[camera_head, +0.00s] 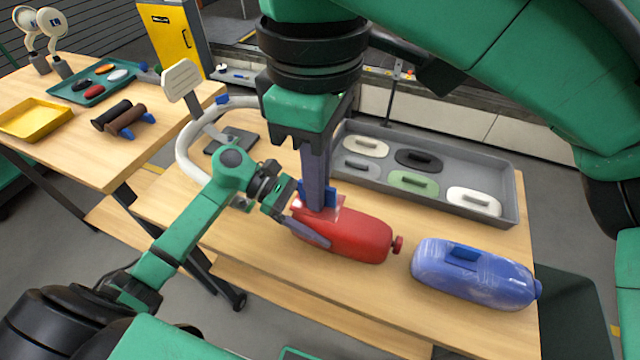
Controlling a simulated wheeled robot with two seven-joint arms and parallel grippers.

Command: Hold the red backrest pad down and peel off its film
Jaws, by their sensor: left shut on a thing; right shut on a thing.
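The red backrest pad (352,236) lies on the wooden table in the head view. A patch of pale, shiny film (345,206) shows at its left end, partly hidden by the grippers. My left gripper (305,228) comes in from the left and is shut on the left end of the red pad. My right gripper (318,205) points down from above at the pad's left end. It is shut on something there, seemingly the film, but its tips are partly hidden.
A blue pad (470,274) under clear film lies to the right. Behind stands a grey tray (507,200) with several oval pieces. A pale curved frame (187,150) stands on the left. A yellow tray (36,120) sits on the left table. The table's front edge is clear.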

